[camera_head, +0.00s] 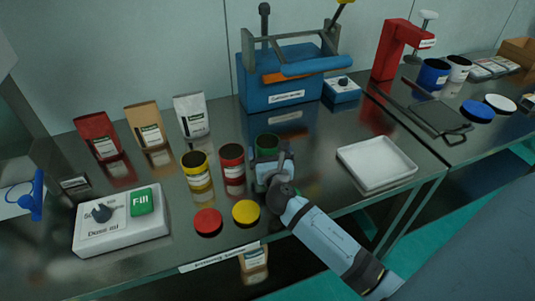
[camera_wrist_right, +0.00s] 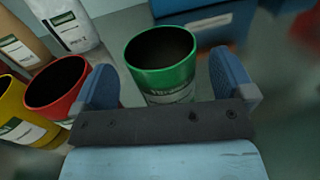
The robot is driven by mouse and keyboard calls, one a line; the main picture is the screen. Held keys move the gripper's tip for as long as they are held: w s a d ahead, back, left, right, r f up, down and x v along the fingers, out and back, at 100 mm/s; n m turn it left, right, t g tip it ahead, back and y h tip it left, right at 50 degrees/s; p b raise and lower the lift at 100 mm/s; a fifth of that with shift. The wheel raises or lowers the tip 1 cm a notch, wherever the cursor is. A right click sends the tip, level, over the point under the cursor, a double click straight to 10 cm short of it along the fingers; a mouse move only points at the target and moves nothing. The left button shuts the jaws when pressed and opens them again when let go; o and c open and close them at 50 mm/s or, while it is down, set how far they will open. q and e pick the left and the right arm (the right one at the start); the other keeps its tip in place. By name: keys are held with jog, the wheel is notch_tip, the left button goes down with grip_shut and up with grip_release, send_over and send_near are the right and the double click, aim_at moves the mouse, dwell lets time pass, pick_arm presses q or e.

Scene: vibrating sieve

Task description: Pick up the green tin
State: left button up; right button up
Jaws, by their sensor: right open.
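The green tin (camera_wrist_right: 163,68) stands upright and open-topped in the right wrist view, with a white label on its front. In the head view its green rim (camera_head: 267,141) shows just beyond my right gripper (camera_head: 270,165), which hides most of it. My right gripper is open, with one blue finger (camera_wrist_right: 98,90) left of the tin and the other (camera_wrist_right: 231,78) to its right. The tin lies ahead of and between the fingers, and I see a gap on the right side. My left gripper is not in view.
A red tin (camera_head: 232,162) and a yellow tin (camera_head: 196,171) stand close left of the green tin. Red (camera_head: 208,221) and yellow (camera_head: 246,211) lids lie in front. A white tray (camera_head: 377,163) is right, a blue sieve machine (camera_head: 285,85) behind, and a dosing box (camera_head: 121,219) left.

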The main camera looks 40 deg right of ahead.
aim_at(266, 137)
jog(key=x, duration=0.3)
jog(key=shift+w+d, duration=0.15)
jog(key=shift+w, duration=0.1)
jog(key=shift+c, duration=0.2)
jog(key=c, duration=0.9)
jog(key=shift+r, duration=0.1)
